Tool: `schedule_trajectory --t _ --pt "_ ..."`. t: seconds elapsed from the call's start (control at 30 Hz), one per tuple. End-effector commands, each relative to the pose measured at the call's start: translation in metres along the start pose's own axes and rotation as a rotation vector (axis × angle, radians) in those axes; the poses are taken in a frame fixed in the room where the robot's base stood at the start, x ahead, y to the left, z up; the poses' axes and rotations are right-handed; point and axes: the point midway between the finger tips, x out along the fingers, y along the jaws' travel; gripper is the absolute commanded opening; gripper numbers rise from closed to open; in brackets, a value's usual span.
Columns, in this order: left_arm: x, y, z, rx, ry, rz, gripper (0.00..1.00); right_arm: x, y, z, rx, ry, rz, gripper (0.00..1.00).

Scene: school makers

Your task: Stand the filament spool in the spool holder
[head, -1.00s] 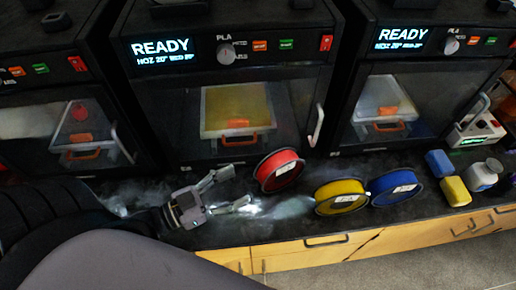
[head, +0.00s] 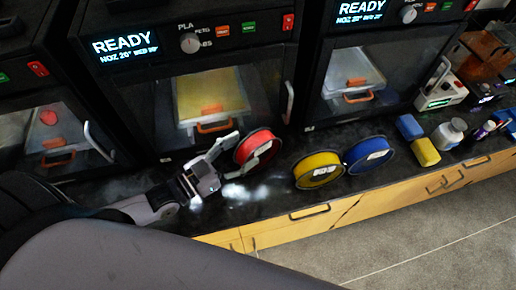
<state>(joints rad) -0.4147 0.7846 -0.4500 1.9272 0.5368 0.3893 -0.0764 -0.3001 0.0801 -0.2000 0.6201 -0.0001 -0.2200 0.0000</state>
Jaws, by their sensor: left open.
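A red filament spool (head: 259,146) stands on the dark counter in front of the middle printer. A yellow spool (head: 317,171) and a blue spool (head: 368,155) stand to its right. My left gripper (head: 246,152) is open at the left side of the red spool. One finger is near the spool's upper left rim and the other reaches across its lower left part. I cannot tell whether they touch it. My right gripper is out of view. I cannot make out a spool holder in this view.
Black printers with READY screens (head: 124,43) line the back of the counter (head: 262,208). Blue (head: 410,127) and yellow (head: 425,152) blocks, a white-grey bottle (head: 447,134) and a white device (head: 441,92) stand at the right. Wooden drawers (head: 310,221) are below the front edge.

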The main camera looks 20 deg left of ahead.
Motion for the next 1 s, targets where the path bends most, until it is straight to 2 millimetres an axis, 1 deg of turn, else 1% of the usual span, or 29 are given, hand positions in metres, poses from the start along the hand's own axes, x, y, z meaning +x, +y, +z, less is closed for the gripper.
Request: schedule_trajectory --t 0.17,0.33,0.4,0.5,0.77,1.0 --pt "0.011 0.000 -0.004 -0.001 0.001 0.000 0.61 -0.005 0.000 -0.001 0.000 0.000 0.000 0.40" --pt "0.037 0.000 -0.016 0.000 0.004 0.000 0.61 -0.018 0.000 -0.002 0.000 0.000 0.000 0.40" --pt "0.046 0.000 -0.013 -0.001 0.002 -0.001 0.61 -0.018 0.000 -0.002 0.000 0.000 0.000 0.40" --pt "0.055 0.001 -0.012 0.000 0.000 0.000 0.61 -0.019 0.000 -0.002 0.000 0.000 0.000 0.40" --pt "0.057 0.001 -0.010 -0.001 -0.002 0.001 0.61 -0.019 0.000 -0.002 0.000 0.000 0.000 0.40" --pt "0.057 0.001 -0.010 -0.001 -0.001 0.001 0.46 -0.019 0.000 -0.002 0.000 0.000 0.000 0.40"
